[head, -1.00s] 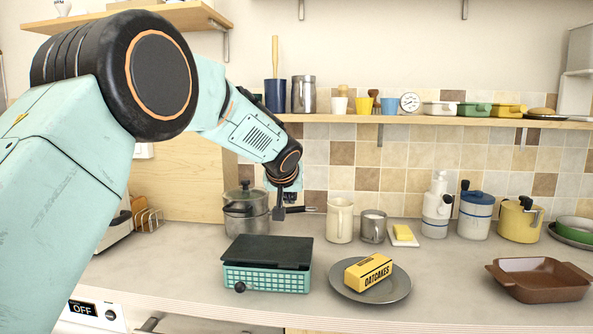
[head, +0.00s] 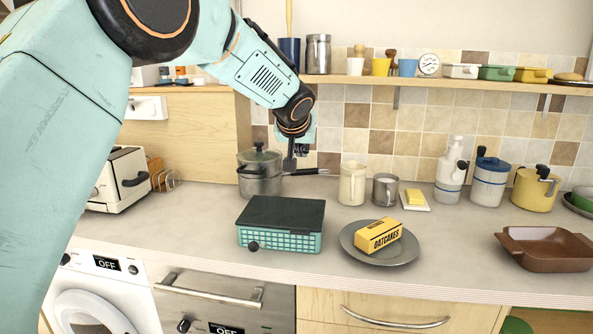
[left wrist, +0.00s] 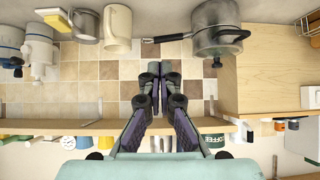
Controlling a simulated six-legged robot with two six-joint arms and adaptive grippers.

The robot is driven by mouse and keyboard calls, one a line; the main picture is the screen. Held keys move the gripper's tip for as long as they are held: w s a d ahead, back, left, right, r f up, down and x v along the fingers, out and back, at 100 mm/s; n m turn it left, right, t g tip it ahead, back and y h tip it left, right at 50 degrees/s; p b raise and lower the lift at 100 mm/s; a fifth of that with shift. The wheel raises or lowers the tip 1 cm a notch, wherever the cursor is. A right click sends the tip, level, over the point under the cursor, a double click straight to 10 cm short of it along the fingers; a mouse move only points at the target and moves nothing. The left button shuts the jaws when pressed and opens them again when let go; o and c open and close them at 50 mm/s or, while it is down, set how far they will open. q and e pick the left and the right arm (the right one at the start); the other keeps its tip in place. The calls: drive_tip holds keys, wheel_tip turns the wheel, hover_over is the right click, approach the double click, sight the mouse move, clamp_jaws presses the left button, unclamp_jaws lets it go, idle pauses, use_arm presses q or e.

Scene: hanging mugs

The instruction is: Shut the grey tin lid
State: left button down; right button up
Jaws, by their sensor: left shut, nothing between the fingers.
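The tin (head: 290,242) is a teal box with a white grid pattern and a dark round knob at its front left. It stands on the counter at centre left of the head view. Its dark grey lid (head: 281,213) lies flat over the top, with no clear gap showing. My left gripper (head: 289,169) points down behind and above the tin, apart from it, in front of the pot. Its fingers are shut and empty, as the left wrist view (left wrist: 155,72) also shows. The tin is not in the left wrist view. My right gripper is not in view.
A grey plate (head: 352,250) with an oatcakes box (head: 380,235) stands right of the tin. A lidded pot (head: 260,180), a cream mug (head: 352,184) and a metal mug (head: 385,190) stand behind. A brown dish (head: 545,252) is far right.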

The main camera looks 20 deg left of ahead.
use_arm(q)
drive_tip(key=s+d+f+b, duration=0.2)
drive_tip(key=s+b, duration=0.2)
drive_tip(key=s, duration=0.3)
drive_tip(key=shift+s+f, duration=0.15)
drive_tip(key=shift+f, duration=0.25)
